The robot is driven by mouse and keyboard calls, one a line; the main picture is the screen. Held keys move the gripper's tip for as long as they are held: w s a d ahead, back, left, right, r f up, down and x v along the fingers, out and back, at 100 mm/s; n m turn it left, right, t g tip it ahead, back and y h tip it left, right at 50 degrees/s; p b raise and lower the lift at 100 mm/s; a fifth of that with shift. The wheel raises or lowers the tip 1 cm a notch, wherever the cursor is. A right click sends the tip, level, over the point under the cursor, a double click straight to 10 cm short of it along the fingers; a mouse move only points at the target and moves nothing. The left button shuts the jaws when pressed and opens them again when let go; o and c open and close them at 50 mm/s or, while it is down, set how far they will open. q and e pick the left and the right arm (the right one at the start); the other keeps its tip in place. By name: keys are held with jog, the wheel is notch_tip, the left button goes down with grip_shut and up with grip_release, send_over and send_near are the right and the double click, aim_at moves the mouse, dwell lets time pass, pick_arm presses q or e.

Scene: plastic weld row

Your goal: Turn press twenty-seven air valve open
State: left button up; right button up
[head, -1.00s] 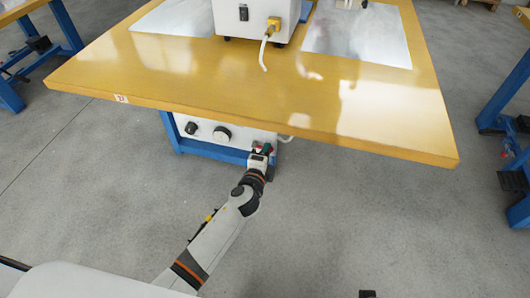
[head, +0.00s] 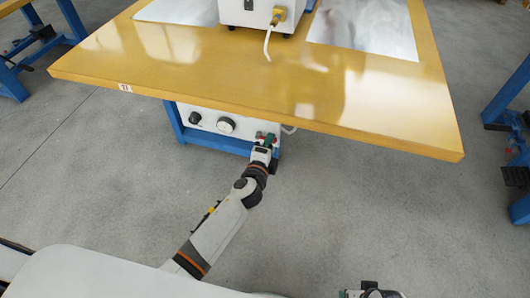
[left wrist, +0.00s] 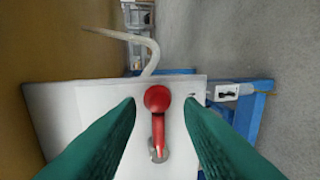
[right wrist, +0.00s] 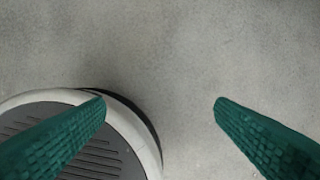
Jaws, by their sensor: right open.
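The red air valve handle (left wrist: 157,112) shows in the left wrist view on a white panel (left wrist: 90,110). Its round end is up in the picture and its narrower end is at a metal fitting. My left gripper (left wrist: 162,103) is open, with one green finger on each side of the handle and small gaps to it. In the head view my left gripper (head: 265,142) is at the right end of the panel under the table and hides most of the valve. My right gripper (right wrist: 160,100) is open and empty above the floor.
The yellow-topped table (head: 250,85) overhangs the panel, with a machine (head: 250,14) on top. The panel has a gauge (head: 226,125) and a knob (head: 195,118). A blue frame (left wrist: 262,100) and a pale hose (left wrist: 150,55) are near the valve.

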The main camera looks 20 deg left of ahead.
pick_arm(q)
jog(key=s+r+p, duration=0.1)
jog(key=s+r, duration=0.1)
jog(key=s, duration=0.9)
jog(key=shift+s+a, duration=0.15)
jog(key=shift+s, duration=0.05)
pick_arm(e)
jog(key=f, duration=0.2)
jog(key=s+f, duration=0.1)
jog(key=f, duration=0.1)
jog(key=shift+s+d+f, duration=0.1)
jog(key=shift+s+f, duration=0.05)
jog(key=shift+f, duration=0.05)
pick_arm(q)
jog(key=shift+r, duration=0.1)
